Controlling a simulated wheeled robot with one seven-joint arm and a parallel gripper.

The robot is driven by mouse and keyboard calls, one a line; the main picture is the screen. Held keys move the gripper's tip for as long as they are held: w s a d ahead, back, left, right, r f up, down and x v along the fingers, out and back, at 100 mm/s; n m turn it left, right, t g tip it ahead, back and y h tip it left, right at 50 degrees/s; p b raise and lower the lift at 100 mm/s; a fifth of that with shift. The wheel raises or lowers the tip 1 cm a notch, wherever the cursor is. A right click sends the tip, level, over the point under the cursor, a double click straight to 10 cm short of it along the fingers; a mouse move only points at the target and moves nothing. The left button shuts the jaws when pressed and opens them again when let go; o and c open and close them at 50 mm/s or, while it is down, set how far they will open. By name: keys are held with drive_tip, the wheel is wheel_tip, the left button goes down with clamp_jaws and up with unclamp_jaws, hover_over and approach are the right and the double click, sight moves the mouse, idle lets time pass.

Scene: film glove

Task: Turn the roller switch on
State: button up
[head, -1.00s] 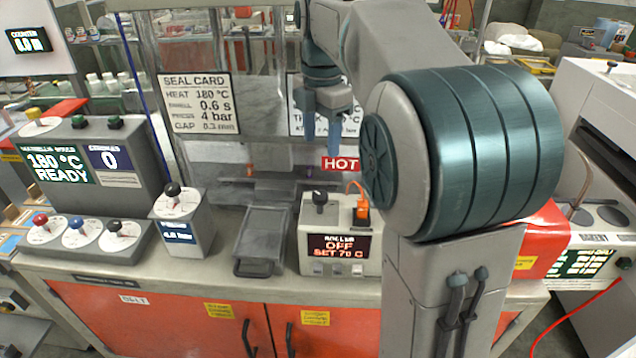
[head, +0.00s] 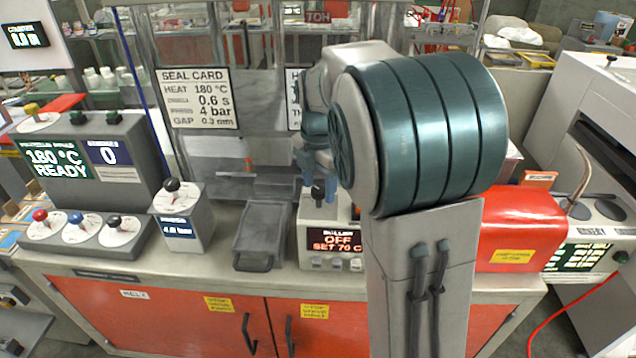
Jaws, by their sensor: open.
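The roller unit (head: 308,240) is a pale box on the bench, with a display (head: 334,241) reading OFF, SET 70 C. A black switch (head: 317,196) stands on its top. My gripper (head: 318,190) is open and points down at the switch, its fingers close to either side of it. I cannot tell whether they touch it. My arm hides the right part of the box, including most of the orange part on its top.
A grey tray (head: 243,264) lies left of the roller unit. A box with a black lever (head: 183,197) stands further left, beside a panel of several knobs (head: 84,230). A red cover (head: 520,224) is to the right. My arm blocks the middle right.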

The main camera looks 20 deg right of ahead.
drive_tip(key=shift+f, duration=0.15)
drive_tip(key=c, duration=1)
